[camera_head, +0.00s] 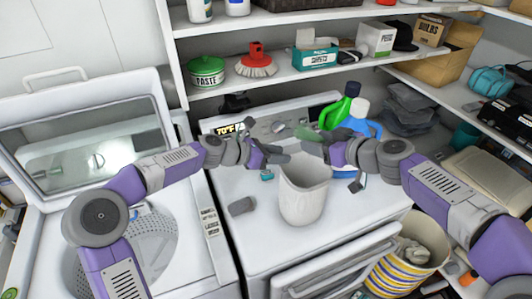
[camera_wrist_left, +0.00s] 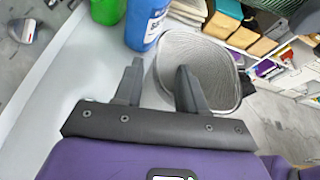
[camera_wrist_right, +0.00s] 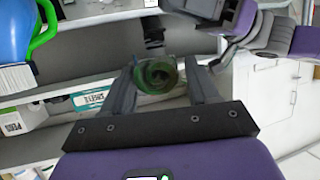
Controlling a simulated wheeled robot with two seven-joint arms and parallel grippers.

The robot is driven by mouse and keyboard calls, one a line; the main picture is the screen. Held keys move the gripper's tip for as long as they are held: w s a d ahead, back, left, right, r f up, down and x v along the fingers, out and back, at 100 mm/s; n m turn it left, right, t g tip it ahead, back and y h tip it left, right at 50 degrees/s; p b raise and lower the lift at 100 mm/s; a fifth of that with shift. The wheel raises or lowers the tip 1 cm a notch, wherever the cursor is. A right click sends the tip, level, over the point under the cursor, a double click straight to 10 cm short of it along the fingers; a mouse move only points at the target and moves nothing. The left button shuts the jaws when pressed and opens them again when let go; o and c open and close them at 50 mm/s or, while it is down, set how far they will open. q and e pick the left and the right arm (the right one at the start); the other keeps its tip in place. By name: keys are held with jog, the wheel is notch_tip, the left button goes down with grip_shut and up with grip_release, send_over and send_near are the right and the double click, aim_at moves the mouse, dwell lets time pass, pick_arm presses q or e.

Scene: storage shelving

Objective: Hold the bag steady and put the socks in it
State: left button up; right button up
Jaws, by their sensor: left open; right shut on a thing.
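The bag (camera_head: 303,203), pale and open-topped, stands upright on the white appliance top. My left gripper (camera_head: 283,158) is open at its rim. In the left wrist view, one finger of my left gripper (camera_wrist_left: 160,68) is outside the bag (camera_wrist_left: 218,50) and the other reaches over its opening. My right gripper (camera_head: 310,143) is shut on a rolled green sock (camera_head: 304,132), held above and behind the bag's mouth. The green sock (camera_wrist_right: 155,76) shows between the fingers in the right wrist view. A dark grey roll, perhaps a sock (camera_head: 241,206), lies left of the bag.
Green and blue bottles (camera_head: 359,125) stand behind the bag, close to my right arm. A small teal item (camera_head: 267,175) lies left of the bag. A striped basket (camera_head: 393,270) stands lower right. A shelf (camera_head: 275,76) crosses above.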

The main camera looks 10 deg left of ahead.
aim_at(301, 156)
pick_arm(q)
jog(key=shift+x, duration=1.85)
jog(key=shift+c, duration=0.4)
